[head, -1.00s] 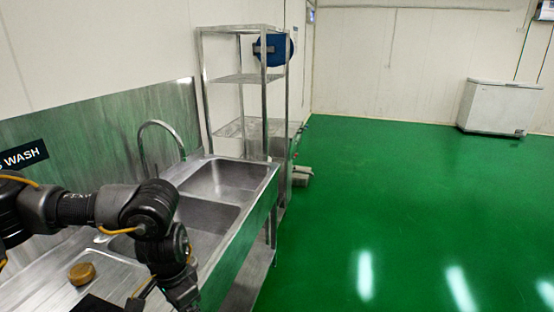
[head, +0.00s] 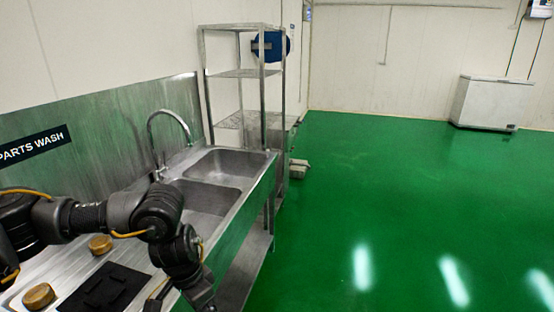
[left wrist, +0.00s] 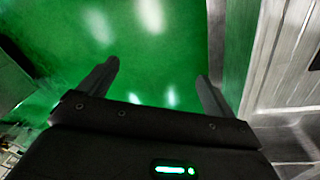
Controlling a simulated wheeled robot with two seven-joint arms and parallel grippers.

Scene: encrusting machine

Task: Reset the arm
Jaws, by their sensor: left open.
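My left arm (head: 150,212) comes in from the left of the head view, bent over the sink counter's front edge. Its gripper is cut off at the bottom of that view. In the left wrist view my left gripper (left wrist: 158,88) has its two fingers wide apart with nothing between them, above green floor. My right gripper is in neither view.
A steel sink counter (head: 225,215) with two basins runs along the left wall. Two round brown pieces (head: 39,296) (head: 100,244) and a black mat (head: 103,288) lie on it. A steel rack (head: 243,73) stands behind. The green floor (head: 400,200) to the right is clear.

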